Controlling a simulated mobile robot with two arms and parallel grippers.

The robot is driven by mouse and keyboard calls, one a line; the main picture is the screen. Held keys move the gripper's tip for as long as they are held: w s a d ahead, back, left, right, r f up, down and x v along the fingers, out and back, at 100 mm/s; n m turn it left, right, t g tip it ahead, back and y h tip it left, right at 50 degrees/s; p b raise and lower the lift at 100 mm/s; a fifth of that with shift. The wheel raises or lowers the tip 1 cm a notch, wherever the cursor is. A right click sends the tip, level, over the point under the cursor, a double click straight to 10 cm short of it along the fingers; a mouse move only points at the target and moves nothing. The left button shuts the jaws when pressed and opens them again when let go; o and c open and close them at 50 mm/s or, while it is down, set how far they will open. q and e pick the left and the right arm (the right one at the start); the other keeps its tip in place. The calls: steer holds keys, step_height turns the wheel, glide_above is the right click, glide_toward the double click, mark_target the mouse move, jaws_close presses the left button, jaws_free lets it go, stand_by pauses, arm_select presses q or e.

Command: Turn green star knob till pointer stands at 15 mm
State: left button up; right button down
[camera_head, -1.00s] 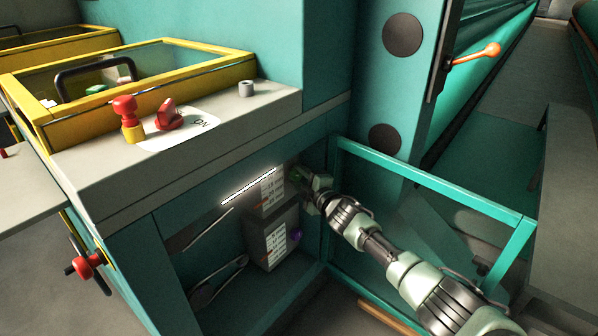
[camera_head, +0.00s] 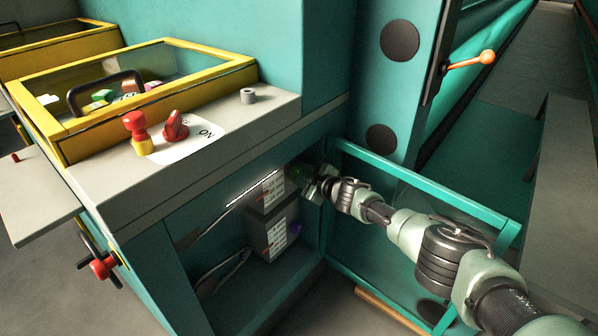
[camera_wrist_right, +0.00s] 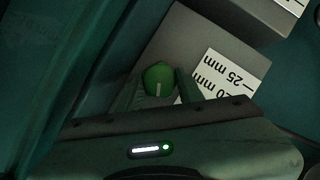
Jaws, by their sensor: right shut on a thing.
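The green star knob (camera_wrist_right: 158,80) sits on the side of a grey box, between the fingers of my right gripper (camera_wrist_right: 160,92). My right gripper (camera_head: 308,180) is shut on it. In the head view the knob is a small dark green patch, mostly hidden by the gripper. A white scale plate (camera_wrist_right: 222,78) beside the knob shows "25 mm" and a partly covered mark, upside down in the wrist view. The scale also shows in the head view (camera_head: 272,188), too small to read. I cannot make out the pointer's reading. My left gripper is not in view.
A second grey box with a white scale (camera_head: 276,240) and a purple knob (camera_head: 296,229) is below. A glowing lamp strip (camera_head: 252,188) and cables are at left. A red switch (camera_head: 176,126) stands on the bench above.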

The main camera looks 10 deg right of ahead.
steer(key=shift+d+m, duration=0.1)
steer(key=shift+m, duration=0.4)
steer(key=shift+g, duration=0.3)
steer(key=c, duration=0.9)
jaws_free()
